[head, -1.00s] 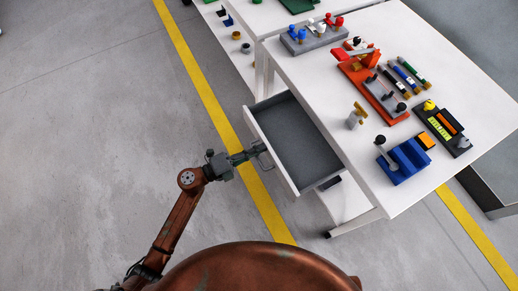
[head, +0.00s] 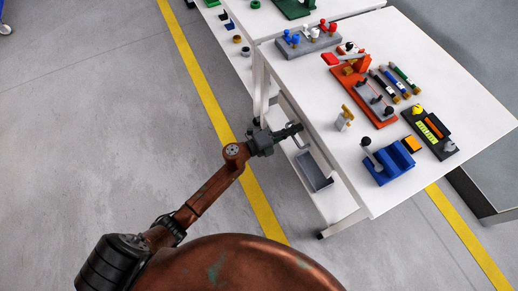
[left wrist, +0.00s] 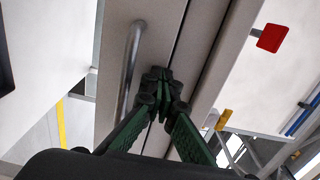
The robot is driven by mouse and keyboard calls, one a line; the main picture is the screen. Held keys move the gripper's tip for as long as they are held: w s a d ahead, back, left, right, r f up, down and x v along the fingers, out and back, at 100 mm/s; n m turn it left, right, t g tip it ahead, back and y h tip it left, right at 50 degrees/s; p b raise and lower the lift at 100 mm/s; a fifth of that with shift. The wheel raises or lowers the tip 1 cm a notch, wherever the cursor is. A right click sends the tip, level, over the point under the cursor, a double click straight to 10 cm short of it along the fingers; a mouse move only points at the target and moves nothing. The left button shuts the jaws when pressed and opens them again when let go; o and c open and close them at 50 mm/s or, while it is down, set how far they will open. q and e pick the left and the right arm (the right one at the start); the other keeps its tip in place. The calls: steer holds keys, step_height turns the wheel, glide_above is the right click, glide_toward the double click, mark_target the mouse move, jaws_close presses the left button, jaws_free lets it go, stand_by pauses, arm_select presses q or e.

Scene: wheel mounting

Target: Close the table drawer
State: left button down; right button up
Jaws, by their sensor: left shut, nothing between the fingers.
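The white table (head: 300,75) stands on the right of the head view. Its drawer is now almost entirely under the tabletop, with only a strip of the drawer front (head: 322,158) showing below the edge. In the left wrist view the pale drawer front (left wrist: 112,75) fills the middle, with its metal bar handle (left wrist: 130,65). My left gripper (head: 298,128) is shut and empty. Its fingertips (left wrist: 160,82) are at the drawer front, right of the handle; I cannot tell whether they touch. A narrow dark seam runs beside the front. My right gripper is not in view.
The tabletop holds a blue block (head: 388,163), an orange fixture (head: 368,95), a black tray (head: 432,135) and a grey rack (head: 308,42). A grey bin (head: 314,172) sits on the lower shelf.

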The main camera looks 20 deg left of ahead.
arm_select(q)
steer(key=shift+w+r, duration=0.1)
steer(key=shift+w, duration=0.05)
stand_by(0.3)
steer(key=p+v, duration=0.3)
steer(key=v, duration=1.1)
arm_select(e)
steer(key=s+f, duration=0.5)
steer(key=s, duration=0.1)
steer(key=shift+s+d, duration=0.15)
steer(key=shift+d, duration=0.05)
